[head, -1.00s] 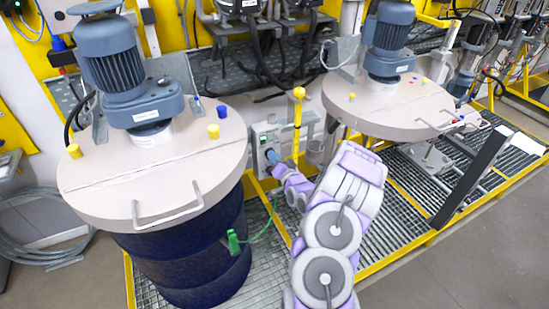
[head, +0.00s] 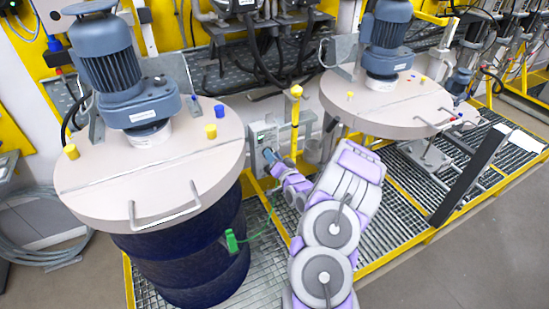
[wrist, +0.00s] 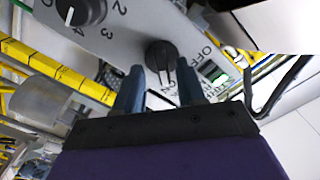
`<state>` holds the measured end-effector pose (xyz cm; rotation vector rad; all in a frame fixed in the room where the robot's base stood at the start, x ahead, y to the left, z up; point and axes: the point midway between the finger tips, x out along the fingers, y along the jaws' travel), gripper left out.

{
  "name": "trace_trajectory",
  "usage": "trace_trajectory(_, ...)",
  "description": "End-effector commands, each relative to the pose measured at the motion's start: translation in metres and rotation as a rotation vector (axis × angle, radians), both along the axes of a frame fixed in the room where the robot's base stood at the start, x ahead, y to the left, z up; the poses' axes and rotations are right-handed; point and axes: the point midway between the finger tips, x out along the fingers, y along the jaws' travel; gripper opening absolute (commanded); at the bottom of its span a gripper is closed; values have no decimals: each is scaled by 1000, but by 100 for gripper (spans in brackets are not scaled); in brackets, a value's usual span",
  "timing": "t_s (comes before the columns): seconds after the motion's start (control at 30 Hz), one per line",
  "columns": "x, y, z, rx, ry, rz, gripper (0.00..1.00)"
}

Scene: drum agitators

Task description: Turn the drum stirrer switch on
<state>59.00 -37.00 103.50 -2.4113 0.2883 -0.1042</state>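The stirrer switch is a black rotary knob (wrist: 161,56) on a grey panel in the wrist view, with OFF and ON printed to its right. My gripper (wrist: 161,70) is open. Its two blue fingers stand apart, one on either side of the knob's lower part; contact is not clear. In the head view, my gripper (head: 269,155) is at the face of the grey control box (head: 264,133), between the two drums. The switch itself is hidden there.
A second knob (wrist: 82,10) with numbers is beside the switch on the panel. The left drum (head: 190,262) with its lid and motor stands close to my arm. A yellow post (head: 295,115) rises beside the box. A green clip (head: 231,241) hangs at the drum.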

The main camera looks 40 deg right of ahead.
Motion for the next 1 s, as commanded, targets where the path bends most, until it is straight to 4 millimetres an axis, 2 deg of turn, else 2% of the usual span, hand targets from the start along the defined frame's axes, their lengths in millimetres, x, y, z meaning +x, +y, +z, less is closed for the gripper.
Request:
trace_trajectory(0.13, -4, 1, 0, 0, 1, 1, 39)
trace_trajectory(0.27, -16, 3, 0, 3, 2, 0, 39)
trace_trajectory(1.0, -127, 28, -1, 4, 3, -2, 39)
